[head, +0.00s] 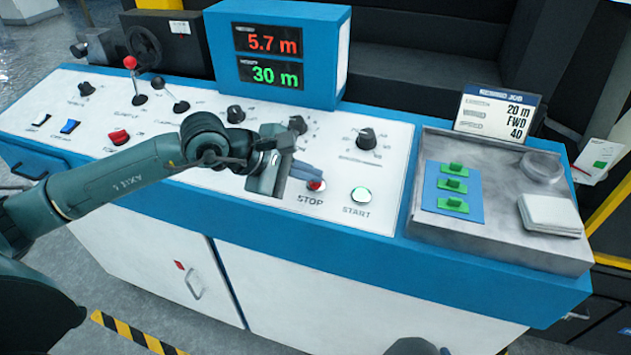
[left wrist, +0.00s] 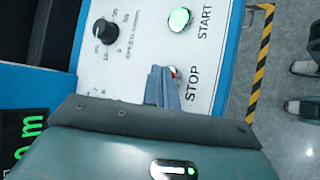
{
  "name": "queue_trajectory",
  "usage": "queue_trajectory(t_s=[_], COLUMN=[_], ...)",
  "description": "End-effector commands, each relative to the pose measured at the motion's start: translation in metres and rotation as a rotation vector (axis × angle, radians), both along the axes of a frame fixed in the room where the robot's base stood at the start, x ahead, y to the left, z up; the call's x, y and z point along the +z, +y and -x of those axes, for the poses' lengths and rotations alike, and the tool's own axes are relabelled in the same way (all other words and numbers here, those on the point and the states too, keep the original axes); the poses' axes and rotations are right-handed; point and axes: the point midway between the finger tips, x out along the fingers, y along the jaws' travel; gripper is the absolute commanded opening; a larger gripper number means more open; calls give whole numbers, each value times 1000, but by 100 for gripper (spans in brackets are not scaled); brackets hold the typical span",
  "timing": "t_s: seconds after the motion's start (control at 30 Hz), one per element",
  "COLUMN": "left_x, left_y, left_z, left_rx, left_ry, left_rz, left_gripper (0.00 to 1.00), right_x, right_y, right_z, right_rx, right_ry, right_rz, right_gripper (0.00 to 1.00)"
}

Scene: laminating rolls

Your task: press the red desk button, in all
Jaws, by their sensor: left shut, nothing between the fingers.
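The red STOP button (head: 317,185) sits on the white sloped control panel (head: 60,92), above its printed STOP label. My left gripper (head: 312,174) is shut and empty, with its fingertips right at the button and covering part of it. In the left wrist view the shut fingers (left wrist: 163,88) lie over the button, and only a sliver of red (left wrist: 173,72) shows beside the tips. Whether the fingertips touch the button cannot be told. The green START button (head: 361,195) is lit, just right of the STOP button. My right gripper is not in view.
Several black knobs (head: 366,139), a red-topped lever (head: 131,63) and rocker switches (head: 119,136) stand on the panel. A blue display box (head: 220,50) reads 5.7 m and 30 m. A grey tray (head: 430,190) with green pieces and a job card (head: 496,112) is at right.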

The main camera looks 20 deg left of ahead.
Motion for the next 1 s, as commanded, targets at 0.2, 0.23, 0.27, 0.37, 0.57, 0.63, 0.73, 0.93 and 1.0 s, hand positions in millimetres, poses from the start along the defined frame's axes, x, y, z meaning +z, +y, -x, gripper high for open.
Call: queue_trajectory(t_s=[0.2, 0.23, 0.27, 0.37, 0.57, 0.63, 0.73, 0.93, 1.0], left_x=[-2, -3, -3, -4, -5, -5, -5, -1, 2], left_y=[0, 0, 0, 0, 0, 0, 0, 0, 0], left_z=[0, -1, -1, -1, -1, -1, -1, 0, 0], left_rx=[0, 0, 0, 0, 1, 0, 0, 0, 0], left_ry=[0, 0, 0, 0, 0, 1, 1, 1, 1], left_rz=[0, 0, 0, 0, -1, -1, -1, -1, -1], left_gripper=[0, 0, 0, 0, 0, 0, 0, 0, 0], right_x=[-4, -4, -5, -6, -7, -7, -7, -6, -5], right_y=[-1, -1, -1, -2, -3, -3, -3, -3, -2], right_z=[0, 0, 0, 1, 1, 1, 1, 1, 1], right_rx=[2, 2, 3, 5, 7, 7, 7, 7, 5], right_ry=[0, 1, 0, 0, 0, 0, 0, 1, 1], right_rz=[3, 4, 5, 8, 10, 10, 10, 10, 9], right_gripper=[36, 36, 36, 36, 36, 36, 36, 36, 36])
